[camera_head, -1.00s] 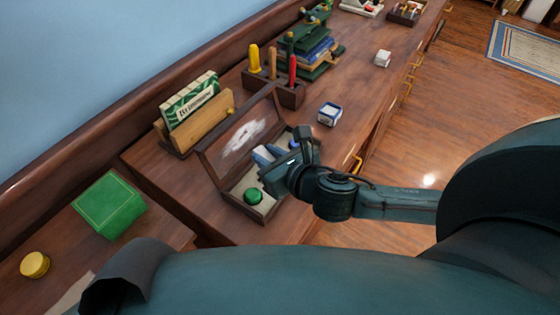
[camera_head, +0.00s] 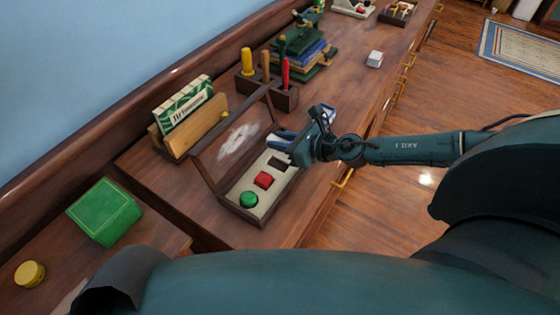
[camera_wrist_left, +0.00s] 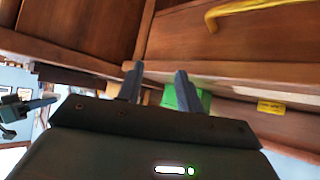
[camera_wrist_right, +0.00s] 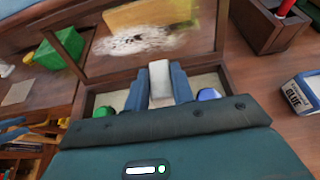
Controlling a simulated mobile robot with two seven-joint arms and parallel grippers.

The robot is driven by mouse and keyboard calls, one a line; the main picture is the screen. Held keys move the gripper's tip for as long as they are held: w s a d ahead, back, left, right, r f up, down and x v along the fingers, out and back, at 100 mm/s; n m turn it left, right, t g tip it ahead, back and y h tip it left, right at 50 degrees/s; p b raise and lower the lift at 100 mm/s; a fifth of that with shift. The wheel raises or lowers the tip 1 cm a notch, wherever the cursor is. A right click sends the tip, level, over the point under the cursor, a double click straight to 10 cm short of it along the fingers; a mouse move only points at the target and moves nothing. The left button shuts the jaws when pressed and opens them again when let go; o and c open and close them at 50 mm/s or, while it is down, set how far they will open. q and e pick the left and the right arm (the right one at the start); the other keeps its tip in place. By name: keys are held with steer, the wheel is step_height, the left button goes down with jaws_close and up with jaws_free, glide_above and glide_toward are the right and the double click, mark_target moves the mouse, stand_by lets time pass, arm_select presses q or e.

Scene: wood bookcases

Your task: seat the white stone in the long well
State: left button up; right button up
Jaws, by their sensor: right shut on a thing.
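The white stone (camera_wrist_right: 160,84) is a pale block between the fingers of my right gripper (camera_head: 277,139) in the right wrist view. My right gripper is shut on it above the far part of the open wooden box (camera_head: 244,216). A dark rectangular well (camera_head: 281,163), apparently the long well, shows empty in the pale insert, just nearer than the gripper. A red stone (camera_head: 264,180) and a round green stone (camera_head: 248,200) sit in the insert. A blue stone (camera_wrist_right: 208,95) shows by the right finger in the right wrist view. My left gripper (camera_wrist_left: 158,80) is open and empty.
The raised lid (camera_head: 236,142) stands along the box's back side. A glue box (camera_wrist_right: 302,92) is just beyond it. A tool rack (camera_head: 284,100), a card holder (camera_head: 193,127) and a green box (camera_head: 104,212) stand around. Desk in front of the box is clear.

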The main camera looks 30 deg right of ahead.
mark_target(281, 168)
step_height(281, 168, down, 4)
steer(key=shift+r+b, duration=0.2)
steer(key=shift+b, duration=0.75)
steer(key=shift+f, duration=0.25)
step_height(281, 168, down, 3)
steer(key=b, duration=0.3)
steer(key=shift+f, duration=0.35)
arm_select(q)
steer(key=shift+w+d+f+t+h, duration=0.3)
steer(key=shift+d+f+t, duration=0.1)
steer(key=shift+d+f, duration=0.3)
arm_select(e)
steer(key=shift+r, duration=0.1)
steer(key=shift+f+b, duration=0.3)
steer(key=shift+b, duration=0.05)
steer(key=o, duration=0.9)
steer(key=shift+r, duration=0.1)
arm_select(q)
steer(key=shift+w+r, duration=0.1)
steer(key=shift+w, duration=0.1)
arm_select(e)
steer(key=shift+o, duration=0.5)
